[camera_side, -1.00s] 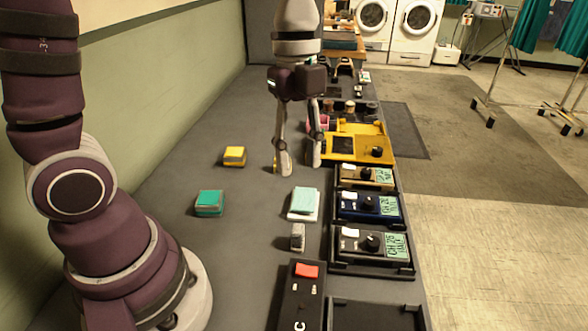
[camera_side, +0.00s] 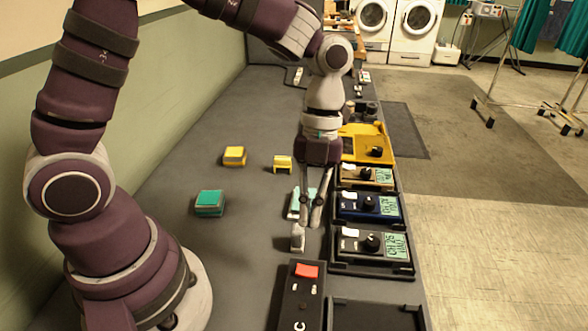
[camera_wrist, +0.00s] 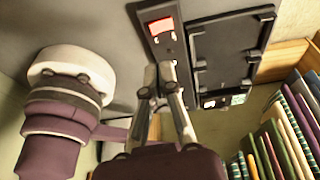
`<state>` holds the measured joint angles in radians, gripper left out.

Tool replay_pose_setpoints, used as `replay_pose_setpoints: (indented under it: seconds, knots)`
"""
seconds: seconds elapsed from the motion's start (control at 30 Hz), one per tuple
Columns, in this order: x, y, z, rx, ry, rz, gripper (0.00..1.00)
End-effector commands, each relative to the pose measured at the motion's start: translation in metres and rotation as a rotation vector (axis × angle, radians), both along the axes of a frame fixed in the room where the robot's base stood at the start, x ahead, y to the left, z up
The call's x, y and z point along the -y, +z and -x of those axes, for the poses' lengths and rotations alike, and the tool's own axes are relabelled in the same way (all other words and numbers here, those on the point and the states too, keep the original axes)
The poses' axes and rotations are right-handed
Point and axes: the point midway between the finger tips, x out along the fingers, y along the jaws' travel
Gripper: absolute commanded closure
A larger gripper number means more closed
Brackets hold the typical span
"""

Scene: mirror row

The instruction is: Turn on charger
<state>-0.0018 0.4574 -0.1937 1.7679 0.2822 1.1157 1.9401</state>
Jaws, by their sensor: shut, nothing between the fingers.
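The charger (camera_side: 302,297) is a long black box at the front of the bench, with a red rocker switch (camera_side: 307,271), two small pale marks and a white letter on top. I cannot tell which way the rocker is tipped. My gripper (camera_side: 309,224) is shut and empty, pointing down behind the charger and apart from it. In the wrist view, my shut fingertips (camera_wrist: 158,72) appear just below the charger (camera_wrist: 163,45) and its red switch (camera_wrist: 160,27).
A black empty tray (camera_side: 375,316) lies right of the charger. Dark devices with knobs and green screens (camera_side: 397,246) line the right edge. A small grey-white block (camera_side: 298,240) stands near my fingertips. Teal (camera_side: 210,203) and yellow (camera_side: 234,156) blocks lie left, with free bench around them.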

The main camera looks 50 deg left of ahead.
Motion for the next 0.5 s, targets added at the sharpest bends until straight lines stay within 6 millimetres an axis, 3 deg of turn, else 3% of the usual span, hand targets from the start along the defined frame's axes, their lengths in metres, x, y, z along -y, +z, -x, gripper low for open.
replay_pose_setpoints:
  seconds: [0.3, 0.5]
  knots:
    - [0.005, -0.062, 0.013, -0.005, 0.0, -0.001, 1.0]
    - [0.003, -0.078, 0.014, -0.001, -0.001, 0.0, 1.0]
